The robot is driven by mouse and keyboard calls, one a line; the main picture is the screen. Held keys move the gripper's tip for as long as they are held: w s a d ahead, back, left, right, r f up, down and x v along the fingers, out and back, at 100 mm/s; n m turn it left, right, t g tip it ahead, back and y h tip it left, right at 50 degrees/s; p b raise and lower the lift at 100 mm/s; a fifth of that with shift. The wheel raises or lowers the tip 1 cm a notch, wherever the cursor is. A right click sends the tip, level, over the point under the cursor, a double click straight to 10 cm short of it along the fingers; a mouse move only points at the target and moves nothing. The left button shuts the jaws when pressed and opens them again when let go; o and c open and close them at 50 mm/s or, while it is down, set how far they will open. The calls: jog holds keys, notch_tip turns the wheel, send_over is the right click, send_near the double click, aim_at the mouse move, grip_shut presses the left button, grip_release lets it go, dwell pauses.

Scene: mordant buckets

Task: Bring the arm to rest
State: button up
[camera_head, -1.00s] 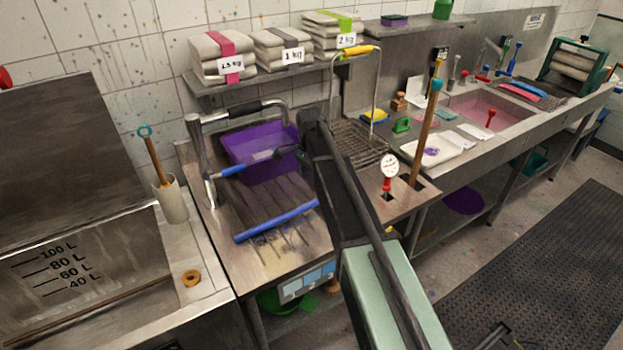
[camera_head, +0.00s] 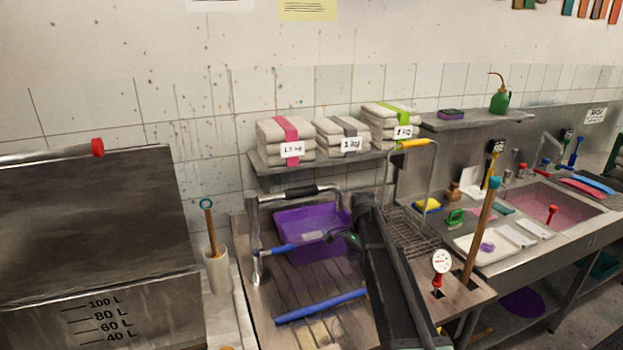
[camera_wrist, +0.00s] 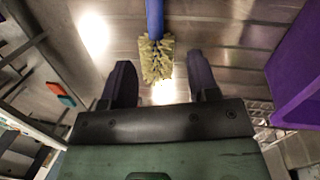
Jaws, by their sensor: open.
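My gripper (camera_wrist: 162,78) shows in the wrist view with its two dark fingers apart and nothing clasped between them. A brush with pale bristles (camera_wrist: 155,60) and a blue handle (camera_wrist: 154,16) lies just beyond the fingertips, in line with the gap. I cannot tell how far off it is. In the head view my arm (camera_head: 392,270) reaches from the lower right over the steel bench, its end near the purple tray (camera_head: 320,222). The fingers are not clear there. The purple tray's side also shows at the right of the wrist view (camera_wrist: 293,60).
A shelf (camera_head: 330,168) bears labelled bundles behind. A large tank (camera_head: 95,240) is at left.

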jog(key=s+a+n+t, duration=0.2)
jog(key=s+n, duration=1.1)
jog(key=s, duration=1.4)
jog(key=shift+a+f, duration=0.15)
jog(key=shift+a, duration=0.45)
